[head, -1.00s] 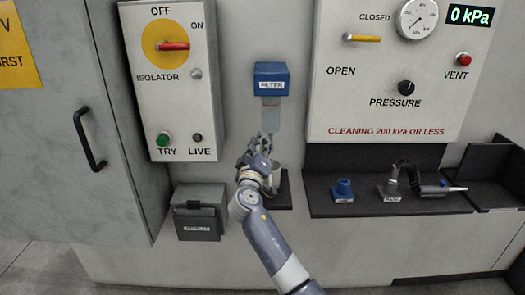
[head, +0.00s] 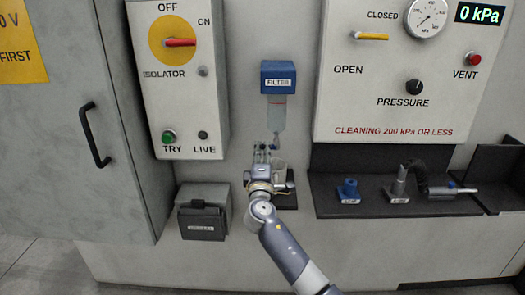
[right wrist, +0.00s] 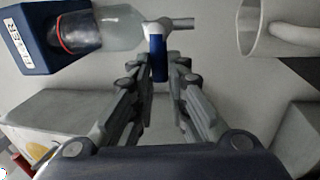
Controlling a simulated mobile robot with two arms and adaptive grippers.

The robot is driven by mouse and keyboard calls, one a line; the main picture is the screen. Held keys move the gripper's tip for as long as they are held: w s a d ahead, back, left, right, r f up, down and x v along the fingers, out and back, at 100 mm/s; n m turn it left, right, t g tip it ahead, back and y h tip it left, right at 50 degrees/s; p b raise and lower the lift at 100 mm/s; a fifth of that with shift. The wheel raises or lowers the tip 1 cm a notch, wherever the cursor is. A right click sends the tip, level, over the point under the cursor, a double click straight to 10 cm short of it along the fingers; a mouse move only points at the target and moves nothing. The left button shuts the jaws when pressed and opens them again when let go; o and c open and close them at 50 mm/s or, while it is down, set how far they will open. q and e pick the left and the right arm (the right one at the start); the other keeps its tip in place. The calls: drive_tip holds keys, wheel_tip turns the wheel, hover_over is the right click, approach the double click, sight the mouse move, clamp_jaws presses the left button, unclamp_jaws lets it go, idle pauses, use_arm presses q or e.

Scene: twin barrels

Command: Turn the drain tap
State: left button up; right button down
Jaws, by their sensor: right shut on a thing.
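The filter has a blue head (head: 277,78) with a clear bowl (head: 276,112) hanging below it. The drain tap (head: 276,138) is a small grey fitting at the bowl's lower end. In the right wrist view the filter (right wrist: 35,38) lies sideways at the upper left, and the tap's blue lever (right wrist: 159,66) is between my fingertips. My right gripper (head: 266,150) is below the bowl, fingers pointing up, shut on the lever. It also shows in the right wrist view (right wrist: 159,72). My left gripper is not in view.
A clear cup (head: 279,166) stands close beside my right gripper, on a dark ledge. An isolator box (head: 215,105) is at the left and a pressure panel (head: 345,100) at the right. A dark shelf (head: 330,205) carries tools. A small bin (head: 203,222) sits lower left.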

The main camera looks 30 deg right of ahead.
drive_tip(key=shift+f+n, duration=0.1)
drive_tip(key=shift+n, duration=0.2)
drive_tip(key=c, duration=1.6)
unclamp_jaws()
drive_tip(key=shift+o, duration=0.2)
drive_tip(key=v, duration=1.2)
drive_tip(key=shift+d+f, duration=0.1)
